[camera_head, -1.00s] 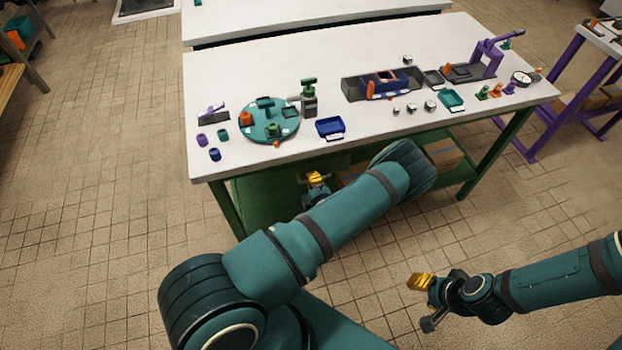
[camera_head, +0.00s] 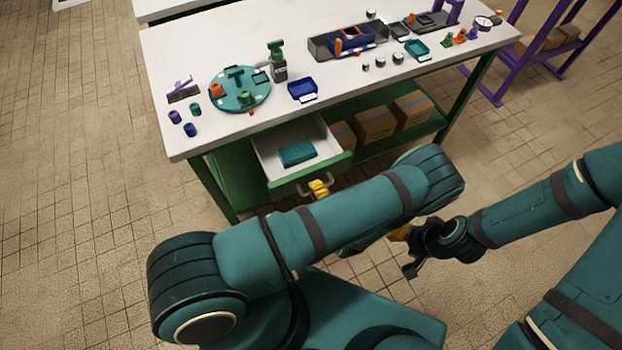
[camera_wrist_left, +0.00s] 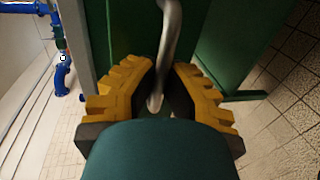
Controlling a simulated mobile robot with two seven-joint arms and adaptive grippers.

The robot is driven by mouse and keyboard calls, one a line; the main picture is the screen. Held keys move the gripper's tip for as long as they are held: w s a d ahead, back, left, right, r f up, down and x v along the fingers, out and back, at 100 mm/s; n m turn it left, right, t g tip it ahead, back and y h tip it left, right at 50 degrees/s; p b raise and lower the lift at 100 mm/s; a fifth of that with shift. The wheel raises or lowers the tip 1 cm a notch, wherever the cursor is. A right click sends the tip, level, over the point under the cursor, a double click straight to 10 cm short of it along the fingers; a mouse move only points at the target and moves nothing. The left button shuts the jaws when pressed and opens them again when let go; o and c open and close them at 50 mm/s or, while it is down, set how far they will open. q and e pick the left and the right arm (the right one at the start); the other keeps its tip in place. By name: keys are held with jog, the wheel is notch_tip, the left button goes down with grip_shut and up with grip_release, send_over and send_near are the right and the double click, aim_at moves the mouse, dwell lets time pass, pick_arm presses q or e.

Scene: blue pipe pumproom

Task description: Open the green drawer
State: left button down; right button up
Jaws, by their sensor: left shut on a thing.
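The green drawer (camera_head: 338,168) under the workbench stands pulled out, its pale inside showing, with a teal block-like thing (camera_head: 297,152) lying in it. My left gripper (camera_head: 319,189) has its yellow fingers at the grey metal handle on the drawer front. In the left wrist view the curved handle (camera_wrist_left: 170,38) runs down between the yellow fingers of my left gripper (camera_wrist_left: 157,92), which is shut on it. My left arm hides part of the area below the drawer.
Cardboard boxes (camera_head: 375,124) stand on the green lower shelf. Tiled floor is clear at the left.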

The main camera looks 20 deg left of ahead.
pick_arm(q)
jog(key=shift+s+d, duration=0.15)
jog(key=shift+d, duration=0.05)
jog(key=c, duration=1)
grip_release()
notch_tip(320, 180, up, 10)
jog(key=shift+r, duration=0.1)
